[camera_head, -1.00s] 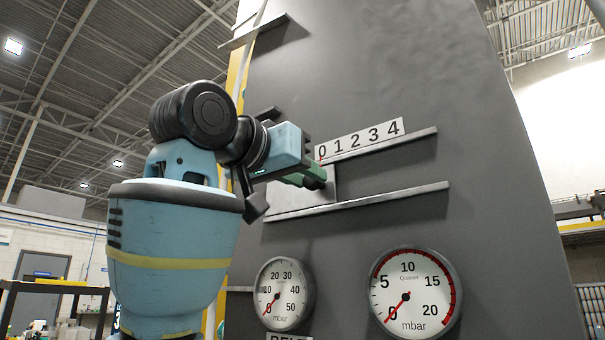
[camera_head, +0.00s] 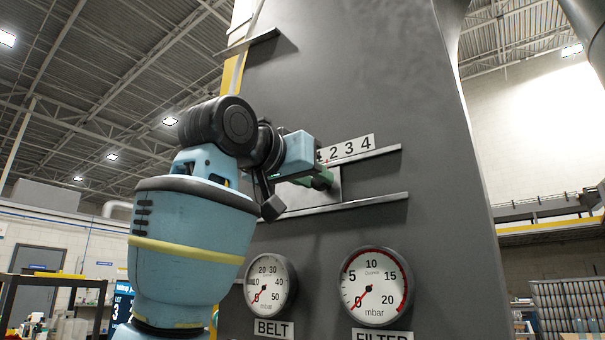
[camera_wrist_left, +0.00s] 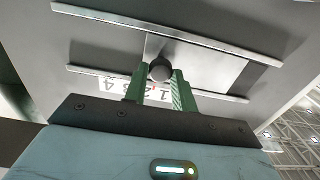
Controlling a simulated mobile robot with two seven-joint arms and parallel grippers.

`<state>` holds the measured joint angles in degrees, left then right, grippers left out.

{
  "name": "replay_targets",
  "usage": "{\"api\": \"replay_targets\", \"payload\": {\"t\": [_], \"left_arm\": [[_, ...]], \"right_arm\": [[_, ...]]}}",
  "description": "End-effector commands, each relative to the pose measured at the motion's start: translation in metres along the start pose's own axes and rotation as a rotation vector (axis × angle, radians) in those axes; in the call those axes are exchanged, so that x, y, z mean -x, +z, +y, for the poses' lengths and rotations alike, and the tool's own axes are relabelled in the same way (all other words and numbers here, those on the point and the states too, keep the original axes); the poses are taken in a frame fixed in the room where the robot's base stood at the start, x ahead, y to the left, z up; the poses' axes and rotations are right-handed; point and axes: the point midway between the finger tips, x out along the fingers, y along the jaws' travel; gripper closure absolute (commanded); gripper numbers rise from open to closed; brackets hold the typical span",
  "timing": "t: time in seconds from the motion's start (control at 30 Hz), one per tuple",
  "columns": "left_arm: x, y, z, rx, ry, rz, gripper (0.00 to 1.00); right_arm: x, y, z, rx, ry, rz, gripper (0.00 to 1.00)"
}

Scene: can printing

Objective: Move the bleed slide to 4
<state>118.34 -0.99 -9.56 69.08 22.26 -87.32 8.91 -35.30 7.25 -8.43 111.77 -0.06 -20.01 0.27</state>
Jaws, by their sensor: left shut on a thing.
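The bleed slide is a grey plate (camera_wrist_left: 205,68) between two horizontal rails, with a dark round knob (camera_wrist_left: 160,69) in the left wrist view. My left gripper (camera_head: 322,180) has its green fingers on either side of the knob and is shut on it. The number scale (camera_head: 350,149) lies along the upper rail (camera_head: 372,155), with 2, 3 and 4 clear and its left part hidden behind my gripper. A small red pointer (camera_head: 327,160) sits just left of 2, roughly between 1 and 2. My right gripper is not in view.
A BELT gauge (camera_head: 270,284) and a FILTER gauge (camera_head: 376,287) are below the lower rail (camera_head: 370,201) on the grey machine face. A ledge (camera_head: 248,44) juts out at upper left. The track right of the slide is clear.

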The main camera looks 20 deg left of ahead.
Motion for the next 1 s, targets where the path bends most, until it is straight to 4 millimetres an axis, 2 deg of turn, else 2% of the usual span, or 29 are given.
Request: {"api": "replay_targets", "payload": {"t": [0.03,0.1,0.23,0.4,0.67,0.7,0.83,1.0], "left_arm": [[-0.002,-0.001,0.017,-0.006,0.005,0.003,1.0],[-0.001,-0.001,0.038,-0.006,0.006,0.005,1.0],[0.001,-0.002,0.064,-0.005,0.005,0.005,1.0],[0.001,-0.002,0.076,-0.001,0.001,0.006,1.0],[0.0,-0.001,0.077,-0.002,0.003,0.006,1.0],[0.0,-0.001,0.077,-0.002,0.003,0.006,0.71],[0.0,-0.001,0.077,-0.002,0.003,0.004,0.54],[0.0,0.0,0.076,-0.001,0.002,0.003,0.52]], "right_arm": [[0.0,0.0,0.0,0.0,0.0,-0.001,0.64],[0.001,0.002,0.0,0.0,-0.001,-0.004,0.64],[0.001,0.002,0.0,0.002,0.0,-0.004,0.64],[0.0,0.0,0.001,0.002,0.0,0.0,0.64],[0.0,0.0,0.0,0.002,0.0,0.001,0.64],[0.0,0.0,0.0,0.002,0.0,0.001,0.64],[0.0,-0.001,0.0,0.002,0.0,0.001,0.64],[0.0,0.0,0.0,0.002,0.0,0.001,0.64]]}}
